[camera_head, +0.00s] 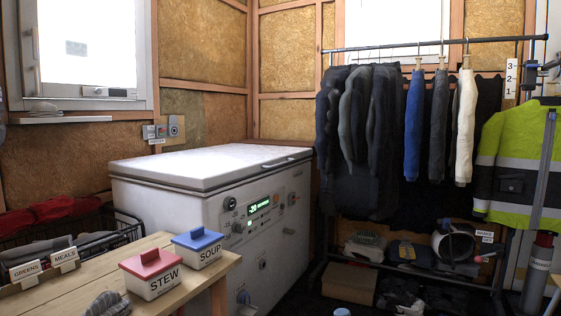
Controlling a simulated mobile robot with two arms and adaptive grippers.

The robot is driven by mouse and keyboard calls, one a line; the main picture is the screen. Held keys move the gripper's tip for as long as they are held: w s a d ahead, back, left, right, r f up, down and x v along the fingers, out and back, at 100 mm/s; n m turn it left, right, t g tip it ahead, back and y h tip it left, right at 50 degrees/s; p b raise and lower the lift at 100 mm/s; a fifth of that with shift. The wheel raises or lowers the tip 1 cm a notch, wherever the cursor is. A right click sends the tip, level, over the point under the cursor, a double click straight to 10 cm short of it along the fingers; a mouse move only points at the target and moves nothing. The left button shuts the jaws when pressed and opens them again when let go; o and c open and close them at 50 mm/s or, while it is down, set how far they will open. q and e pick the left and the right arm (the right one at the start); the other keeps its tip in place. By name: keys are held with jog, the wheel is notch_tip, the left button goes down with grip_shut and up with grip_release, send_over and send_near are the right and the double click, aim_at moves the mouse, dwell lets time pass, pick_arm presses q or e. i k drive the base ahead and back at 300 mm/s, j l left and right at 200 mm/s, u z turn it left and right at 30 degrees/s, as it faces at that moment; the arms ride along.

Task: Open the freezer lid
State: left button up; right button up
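The white chest freezer (180,204) stands in the middle of the camera_head view, against the wood-framed insulated wall. Its lid (205,163) lies flat on the body and looks shut. A grey bar handle (278,163) sits on the lid's front edge, toward the right. The freezer's front has a panel with a green lit display (259,206) and several knobs. Nothing lies on the lid. Neither of my grippers can be made out in this view.
A wooden table (200,285) at the lower left, before the freezer, bears a red-lidded STEW box (152,273) and a blue-lidded SOUP box (198,247). A wire basket (60,240) stands left. A clothes rack (440,42) stands right of the freezer. A hi-vis jacket (520,165) hangs farther right.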

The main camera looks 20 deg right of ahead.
aim_at(206, 168)
jog(key=i+l+u, duration=0.1)
jog(key=i+l, duration=0.2)
jog(key=l, duration=0.15)
jog(key=i+l+u, duration=0.1)
jog(key=i+l, duration=0.2)
jog(key=l, duration=0.15)
jog(key=i+l+u, duration=0.1)
jog(key=i+l, duration=0.2)
jog(key=l, duration=0.2)
jog(key=i+l+u, duration=0.1)
jog(key=i+l, duration=0.15)
jog(key=l, duration=0.25)
jog(key=i+l+u, duration=0.1)
jog(key=i+l, duration=0.15)
jog(key=l, duration=0.3)
jog(key=i+l+u, duration=0.1)
jog(key=l, duration=0.45)
jog(key=i+l+u, duration=0.1)
jog(key=i+l, duration=0.2)
jog(key=l, duration=0.25)
jog(key=i+l+u, duration=0.1)
jog(key=l, duration=0.5)
jog(key=i, duration=0.1)
